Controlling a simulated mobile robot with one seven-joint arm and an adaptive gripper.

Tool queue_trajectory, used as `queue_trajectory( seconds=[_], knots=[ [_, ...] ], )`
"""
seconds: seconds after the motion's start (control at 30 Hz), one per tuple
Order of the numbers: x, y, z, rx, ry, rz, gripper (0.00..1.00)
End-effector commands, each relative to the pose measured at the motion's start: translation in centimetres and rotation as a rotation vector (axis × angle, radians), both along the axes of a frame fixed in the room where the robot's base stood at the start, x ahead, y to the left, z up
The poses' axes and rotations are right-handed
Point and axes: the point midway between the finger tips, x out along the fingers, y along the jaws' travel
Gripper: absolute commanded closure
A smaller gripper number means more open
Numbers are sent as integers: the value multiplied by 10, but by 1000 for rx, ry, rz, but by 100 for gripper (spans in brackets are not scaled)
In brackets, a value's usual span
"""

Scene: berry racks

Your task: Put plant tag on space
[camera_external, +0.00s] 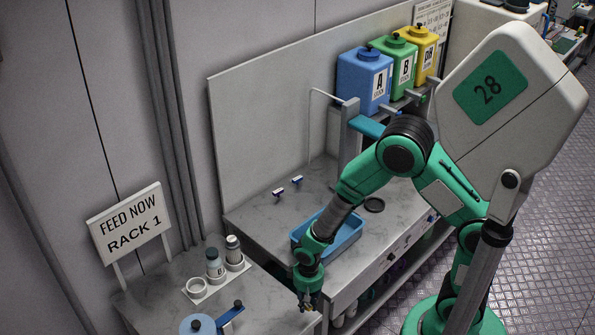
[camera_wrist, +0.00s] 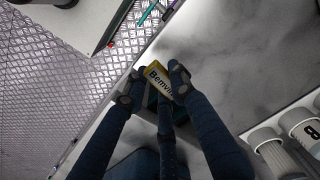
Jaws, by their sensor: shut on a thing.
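A yellow plant tag with dark lettering that starts "Bemvi" (camera_wrist: 157,79) is between the fingertips of my gripper (camera_wrist: 152,88) in the wrist view. My gripper is shut on it, and one finger covers the end of the lettering. In the external view my gripper (camera_external: 308,303) points down near the front edge of the counter, right of the white bottle holder. The tag is too small there to read. I cannot tell which spot is the space named in the task.
A white holder (camera_external: 199,294) carries bottles (camera_external: 215,266) and a white ring. A blue jug (camera_external: 198,326) stands in front. A blue tray (camera_external: 347,239) lies behind my forearm. A "FEED NOW RACK 1" sign (camera_external: 130,224) stands at left. Bare counter (camera_external: 265,300) lies between holder and gripper.

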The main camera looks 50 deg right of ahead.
Motion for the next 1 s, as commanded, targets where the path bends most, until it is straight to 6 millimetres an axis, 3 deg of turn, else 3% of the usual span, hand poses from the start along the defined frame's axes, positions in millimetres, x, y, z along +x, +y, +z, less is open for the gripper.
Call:
queue_trajectory(
  seconds=[0.1, 0.3, 0.77, 1.0],
  knots=[
    [-4, 18, -2, 0, 0, 63, 86],
    [-7, 32, -5, 1, -1, 116, 86],
    [-6, 34, -5, 0, 0, 123, 86],
    [15, 42, -8, 1, -2, 123, 86]
  ],
)
